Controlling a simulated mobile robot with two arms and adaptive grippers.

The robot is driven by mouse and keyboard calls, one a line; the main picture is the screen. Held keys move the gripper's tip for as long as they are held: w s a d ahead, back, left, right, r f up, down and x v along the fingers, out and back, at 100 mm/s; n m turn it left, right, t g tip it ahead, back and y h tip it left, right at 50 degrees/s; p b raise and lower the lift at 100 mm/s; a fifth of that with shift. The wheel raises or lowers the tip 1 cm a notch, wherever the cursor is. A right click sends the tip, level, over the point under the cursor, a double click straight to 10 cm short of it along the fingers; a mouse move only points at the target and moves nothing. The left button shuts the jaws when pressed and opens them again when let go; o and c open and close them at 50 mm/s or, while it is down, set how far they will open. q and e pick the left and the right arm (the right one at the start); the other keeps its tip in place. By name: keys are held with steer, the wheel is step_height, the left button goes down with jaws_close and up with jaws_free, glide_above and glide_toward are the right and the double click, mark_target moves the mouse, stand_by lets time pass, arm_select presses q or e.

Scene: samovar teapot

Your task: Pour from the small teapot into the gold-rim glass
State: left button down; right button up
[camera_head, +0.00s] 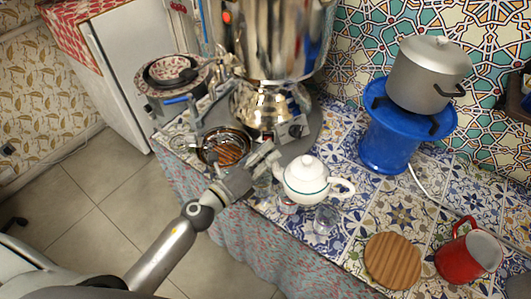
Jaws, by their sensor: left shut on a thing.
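The small white teapot (306,182) with a teal band and lid stands upright over the tiled counter, its spout to the left and handle to the right. My left gripper (267,156) is at the spout side of the teapot, its fingers close to the spout tip. It is shut on what looks like a clear glass (262,179), partly hidden by the fingers and wrist. Another clear glass (326,219) stands in front of the teapot. A reddish glass (288,204) shows below the teapot's body. I cannot make out which glass has the gold rim. My right gripper is not in view.
A large shiny samovar (272,40) stands behind. A round tray (224,147) is left of my gripper. A blue stand (388,140) bears a grey pot (428,75). A wooden round board (393,260) and red mug (468,252) are at the right, with bare tiles between.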

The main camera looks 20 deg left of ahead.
arm_select(q)
steer(key=shift+f+n+b, duration=0.3)
steer(key=shift+f+b, duration=0.15)
steer(key=shift+b, duration=0.25)
steer(key=shift+f+b, duration=0.65)
steer(key=shift+b, duration=0.2)
steer(key=shift+n+t+b, duration=0.4)
steer(key=shift+n+b, duration=0.25)
steer(key=shift+n, duration=0.45)
steer(key=shift+n+t+b, duration=0.3)
steer(key=shift+n+b, duration=0.3)
steer(key=shift+n, duration=0.4)
steer(key=shift+n, duration=0.3)
stand_by(0.6)
stand_by(0.9)
stand_by(2.5)
